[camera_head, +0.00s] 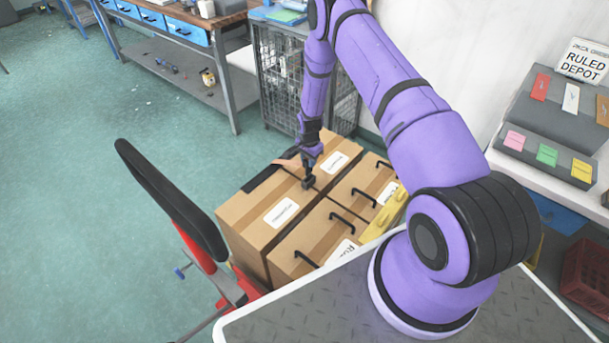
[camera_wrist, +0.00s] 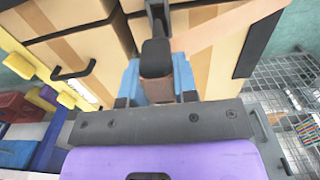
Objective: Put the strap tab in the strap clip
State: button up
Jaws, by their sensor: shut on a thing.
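My gripper (camera_head: 308,172) is over the cardboard boxes (camera_head: 262,222), near the seam between them. In the wrist view its blue fingers (camera_wrist: 156,80) are shut on a small dark piece with a brown lower part, which I take to be the strap tab (camera_wrist: 156,56). A dark narrow strip runs away beyond the tab. A tan strap (camera_wrist: 228,28) crosses the box top beside it; it also shows in the head view (camera_head: 288,163), left of my gripper. I cannot make out the strap clip for certain.
Several black handles (camera_head: 342,216) stand up from the box tops. A yellow piece (camera_head: 385,217) lies at the boxes' right edge. A black-and-red chair (camera_head: 172,200) stands at left. A wire cage (camera_head: 283,80) and a workbench (camera_head: 170,22) are behind. The left floor is mostly clear.

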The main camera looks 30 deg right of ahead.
aim_at(309, 173)
jog(key=shift+f, duration=3.35)
jog(key=shift+f, duration=0.1)
jog(key=o, duration=1)
jog(key=shift+c, duration=0.2)
notch_tip(309, 173, up, 12)
jog(key=shift+r, duration=0.15)
